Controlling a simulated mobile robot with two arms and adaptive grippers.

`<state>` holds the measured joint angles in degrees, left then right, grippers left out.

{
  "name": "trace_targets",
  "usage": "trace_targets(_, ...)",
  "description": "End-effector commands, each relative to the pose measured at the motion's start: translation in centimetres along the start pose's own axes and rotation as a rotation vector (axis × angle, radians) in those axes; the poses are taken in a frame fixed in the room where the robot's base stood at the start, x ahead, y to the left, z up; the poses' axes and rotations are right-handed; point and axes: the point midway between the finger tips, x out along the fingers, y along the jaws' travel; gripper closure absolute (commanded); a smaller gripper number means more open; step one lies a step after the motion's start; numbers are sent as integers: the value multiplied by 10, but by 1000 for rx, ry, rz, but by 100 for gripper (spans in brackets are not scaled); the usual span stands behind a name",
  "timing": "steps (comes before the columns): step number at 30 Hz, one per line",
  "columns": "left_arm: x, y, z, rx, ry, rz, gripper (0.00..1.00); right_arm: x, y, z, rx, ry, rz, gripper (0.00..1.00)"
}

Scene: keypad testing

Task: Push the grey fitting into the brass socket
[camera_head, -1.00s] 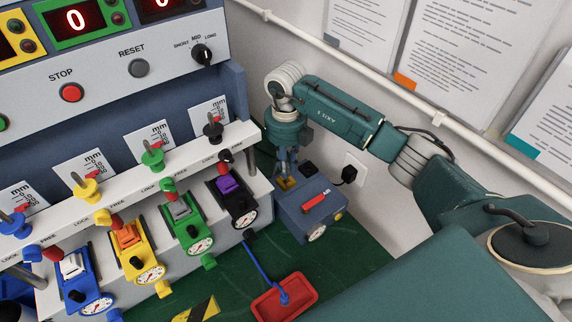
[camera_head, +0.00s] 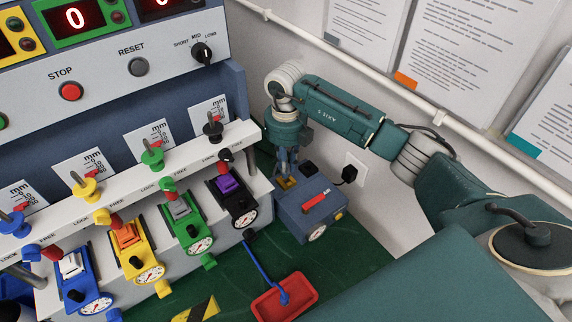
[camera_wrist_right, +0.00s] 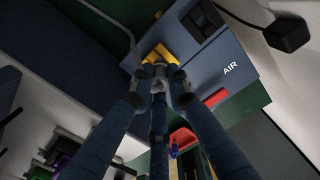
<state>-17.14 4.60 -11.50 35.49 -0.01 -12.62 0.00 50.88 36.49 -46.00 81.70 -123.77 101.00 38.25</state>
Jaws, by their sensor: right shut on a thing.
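My right gripper (camera_head: 287,172) points down over the blue-grey air box, with its fingers just above the brass socket (camera_head: 287,184). In the right wrist view the fingers are closed around the small grey fitting (camera_wrist_right: 159,72). The fitting's far end lies against or just over the yellow brass socket, which also shows there (camera_wrist_right: 162,52). I cannot tell how deep the fitting sits in the socket. In the head view the fitting is hidden by the fingers. My left gripper is not in view.
The air box (camera_head: 318,222) has a red handle (camera_head: 315,201) and a black switch (camera_head: 309,169) near the socket. A black plug (camera_head: 348,174) is at the wall. A red tray (camera_head: 297,297) lies in front. The keypad panel with coloured levers stands to the left.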

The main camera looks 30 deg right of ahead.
Motion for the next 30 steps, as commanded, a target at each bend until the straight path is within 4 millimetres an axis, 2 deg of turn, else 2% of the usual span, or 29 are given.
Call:
trace_targets(28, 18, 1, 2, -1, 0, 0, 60, 25, 0, 0, 1, 1, 0, 100)
trace_targets(29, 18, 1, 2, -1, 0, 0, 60, 25, 0, 0, 1, 1, 0, 82)
trace_targets(30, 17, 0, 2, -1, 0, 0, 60, 24, 0, 0, 1, 0, 0, 74)
